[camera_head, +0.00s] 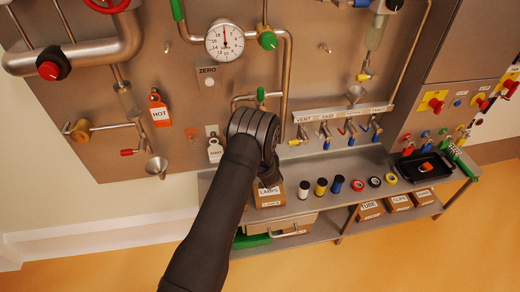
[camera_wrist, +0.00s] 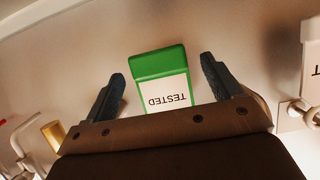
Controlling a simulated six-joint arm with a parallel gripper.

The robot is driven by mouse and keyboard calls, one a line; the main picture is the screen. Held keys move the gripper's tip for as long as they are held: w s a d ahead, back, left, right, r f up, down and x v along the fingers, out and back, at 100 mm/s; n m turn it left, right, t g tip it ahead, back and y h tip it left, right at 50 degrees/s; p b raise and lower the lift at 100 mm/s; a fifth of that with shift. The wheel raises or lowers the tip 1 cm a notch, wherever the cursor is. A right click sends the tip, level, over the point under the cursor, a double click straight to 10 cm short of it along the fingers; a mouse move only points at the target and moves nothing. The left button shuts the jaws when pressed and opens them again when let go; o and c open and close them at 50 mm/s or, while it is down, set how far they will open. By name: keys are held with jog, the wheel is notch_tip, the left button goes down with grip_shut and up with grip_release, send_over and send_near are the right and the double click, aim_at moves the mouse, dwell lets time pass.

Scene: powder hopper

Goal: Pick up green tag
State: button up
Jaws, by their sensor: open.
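The green tag (camera_wrist: 158,64) shows in the wrist view, with a green top and a white label reading TESTED, upside down in the picture. It hangs against the pale panel. My gripper (camera_wrist: 163,70) is open, one finger on each side of the tag, with gaps between. Its lower end is hidden behind the gripper body. I cannot tell how far the fingers reach toward it in depth. In the head view my arm covers the spot, and I cannot see the tag there.
A white tag (camera_head: 215,150) hangs left of my arm, and an orange HOT tag (camera_head: 159,112) farther left. A row of labelled valves (camera_head: 345,130) is at the right. The shelf (camera_head: 340,165) below holds tape rolls, a LAMPS box (camera_head: 268,196) and a black tray (camera_head: 424,167).

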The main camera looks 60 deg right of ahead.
jog(key=shift+x, duration=1.15)
jog(key=c, duration=1)
jog(key=shift+c, duration=0.2)
jog(key=shift+r, duration=0.1)
jog(key=shift+r, duration=0.35)
jog(key=s+a+r, duration=0.2)
jog(key=s+a, duration=1)
jog(key=shift+s+a, duration=0.35)
jog(key=shift+s, duration=0.05)
jog(key=shift+s+a, duration=0.1)
